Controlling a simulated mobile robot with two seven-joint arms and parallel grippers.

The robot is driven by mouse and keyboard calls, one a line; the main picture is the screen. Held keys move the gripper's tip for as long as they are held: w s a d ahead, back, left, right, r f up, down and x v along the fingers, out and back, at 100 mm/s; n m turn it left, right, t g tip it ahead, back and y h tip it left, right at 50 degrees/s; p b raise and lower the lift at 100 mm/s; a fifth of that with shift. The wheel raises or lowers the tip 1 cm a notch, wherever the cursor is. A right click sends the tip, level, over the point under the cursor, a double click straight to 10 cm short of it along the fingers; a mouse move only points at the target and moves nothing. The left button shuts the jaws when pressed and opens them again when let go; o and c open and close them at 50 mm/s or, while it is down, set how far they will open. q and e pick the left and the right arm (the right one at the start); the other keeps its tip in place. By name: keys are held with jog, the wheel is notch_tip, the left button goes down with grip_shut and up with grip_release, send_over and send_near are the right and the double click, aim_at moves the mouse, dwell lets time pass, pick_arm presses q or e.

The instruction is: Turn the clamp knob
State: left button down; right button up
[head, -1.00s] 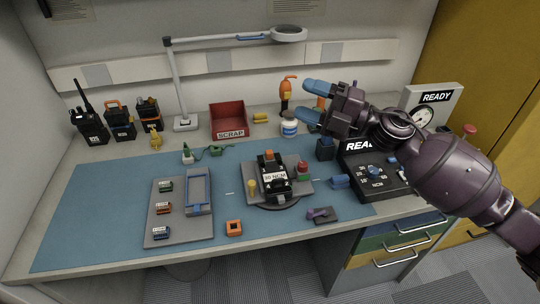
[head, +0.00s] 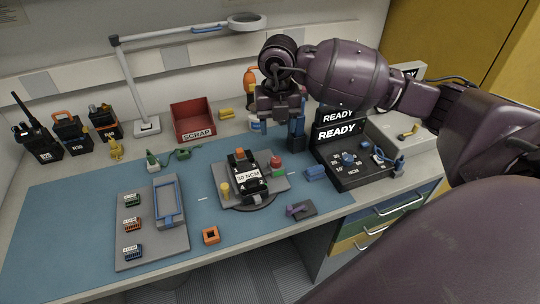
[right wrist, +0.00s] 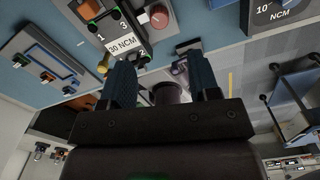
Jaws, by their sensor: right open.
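A clamp fixture (head: 274,188) sits mid-bench with a black radio labelled 30 NCM (head: 248,177) on it. A red knob (head: 276,161) stands at its right back side and a yellow knob (head: 224,188) at its left. The red knob also shows in the right wrist view (right wrist: 158,15), above the fingers. My right gripper (head: 297,145) points down, behind and right of the red knob, apart from it. In the right wrist view its two blue fingers (right wrist: 161,78) are spread with nothing gripped. My left gripper is not in view.
A black READY torque unit (head: 352,178) stands right of the gripper. A grey tray (head: 133,258) is at left, a red scrap bin (head: 192,119) behind.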

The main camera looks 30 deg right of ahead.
aim_at(276, 159)
notch_tip(276, 159, down, 11)
jog(key=shift+r+b, duration=0.1)
jog(key=shift+b, duration=0.5)
jog(key=c, duration=0.9)
